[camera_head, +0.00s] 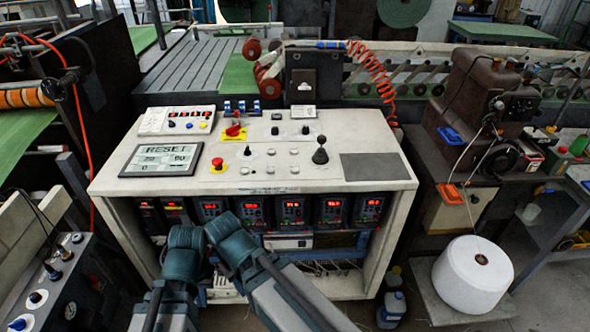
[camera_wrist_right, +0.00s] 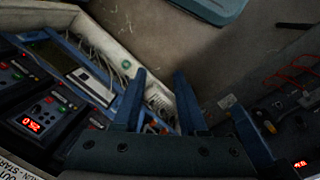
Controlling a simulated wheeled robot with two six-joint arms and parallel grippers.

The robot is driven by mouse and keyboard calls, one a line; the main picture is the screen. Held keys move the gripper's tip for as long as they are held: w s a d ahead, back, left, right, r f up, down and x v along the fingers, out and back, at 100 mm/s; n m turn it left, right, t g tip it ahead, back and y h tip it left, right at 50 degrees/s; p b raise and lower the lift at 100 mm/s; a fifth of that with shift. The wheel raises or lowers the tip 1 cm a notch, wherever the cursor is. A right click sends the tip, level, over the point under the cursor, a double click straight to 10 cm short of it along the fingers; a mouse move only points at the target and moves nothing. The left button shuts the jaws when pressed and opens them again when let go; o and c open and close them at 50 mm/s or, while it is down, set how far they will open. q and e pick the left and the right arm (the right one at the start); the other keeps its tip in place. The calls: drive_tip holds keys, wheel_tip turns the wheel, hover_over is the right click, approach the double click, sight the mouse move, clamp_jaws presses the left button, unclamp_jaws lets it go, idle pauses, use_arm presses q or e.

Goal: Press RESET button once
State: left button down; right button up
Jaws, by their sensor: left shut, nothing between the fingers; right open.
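A flat screen (camera_head: 160,160) at the left of the pale console's top shows the word RESET above smaller boxes with digits. No separate button labelled RESET is readable.
The console top (camera_head: 300,180) also carries a joystick (camera_head: 320,152), small knobs and a red switch (camera_head: 234,130). Lit drive units (camera_head: 292,211) fill the shelf below. A white thread cone (camera_head: 473,275) stands at right. A control box (camera_head: 62,285) stands at left.

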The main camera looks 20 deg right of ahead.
clamp_jaws()
idle(1.4)
